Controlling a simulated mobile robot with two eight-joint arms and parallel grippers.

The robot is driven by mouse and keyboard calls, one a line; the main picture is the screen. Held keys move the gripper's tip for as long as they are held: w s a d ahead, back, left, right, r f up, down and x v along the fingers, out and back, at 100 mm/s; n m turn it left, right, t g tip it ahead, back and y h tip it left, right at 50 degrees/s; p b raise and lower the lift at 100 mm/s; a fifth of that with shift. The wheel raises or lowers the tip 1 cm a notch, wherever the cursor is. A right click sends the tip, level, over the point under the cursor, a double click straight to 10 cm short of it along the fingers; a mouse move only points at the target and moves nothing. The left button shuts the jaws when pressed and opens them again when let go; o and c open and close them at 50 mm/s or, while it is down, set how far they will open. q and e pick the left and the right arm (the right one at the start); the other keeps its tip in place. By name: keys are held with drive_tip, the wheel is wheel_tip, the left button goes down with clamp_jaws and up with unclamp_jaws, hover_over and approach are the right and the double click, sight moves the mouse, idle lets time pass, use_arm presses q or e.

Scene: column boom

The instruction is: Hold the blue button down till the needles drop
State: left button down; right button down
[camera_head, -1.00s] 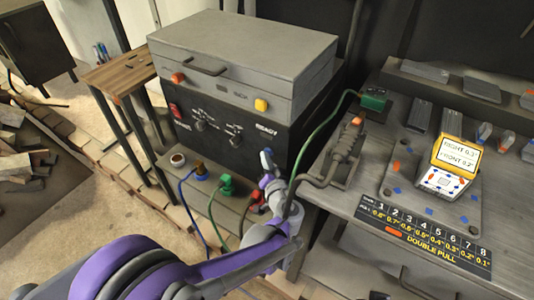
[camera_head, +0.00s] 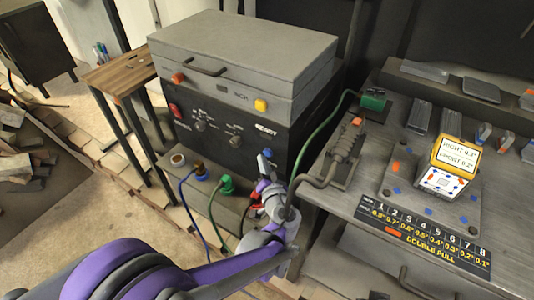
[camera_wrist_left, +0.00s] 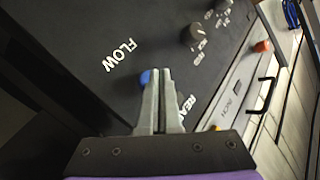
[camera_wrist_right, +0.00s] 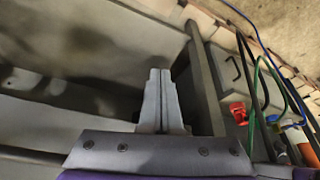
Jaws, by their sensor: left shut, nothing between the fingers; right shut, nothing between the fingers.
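The blue button (camera_head: 268,152) is on the lower right of the black front panel. In the left wrist view the blue button (camera_wrist_left: 145,77) shows beside the FLOW label, partly covered by my fingers. My left gripper (camera_head: 262,160) is shut and empty, its fingertips right at the button, just left of it in the head view. In the left wrist view the fingertips (camera_wrist_left: 158,72) overlap the button's edge; I cannot tell whether they touch it. My right gripper (camera_wrist_right: 160,73) is shut and empty, seen only in its own wrist view. No needles are readable.
The black unit (camera_head: 215,128) carries knobs, a red switch (camera_head: 175,111) and a grey lidded case (camera_head: 240,55). Below it is a ledge with coloured hose connectors (camera_head: 227,183). A grey workbench (camera_head: 345,200) with a yellow-framed display (camera_head: 455,158) stands at right.

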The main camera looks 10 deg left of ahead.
use_arm(q)
drive_tip(key=shift+s+a, duration=0.1)
drive_tip(key=shift+s, duration=0.1)
drive_tip(key=shift+s+a, duration=0.3)
drive_tip(key=shift+s, duration=0.45)
drive_tip(key=shift+s+a, duration=0.25)
drive_tip(key=shift+s, duration=0.55)
drive_tip(key=shift+s+a, duration=0.3)
drive_tip(key=shift+s, duration=0.45)
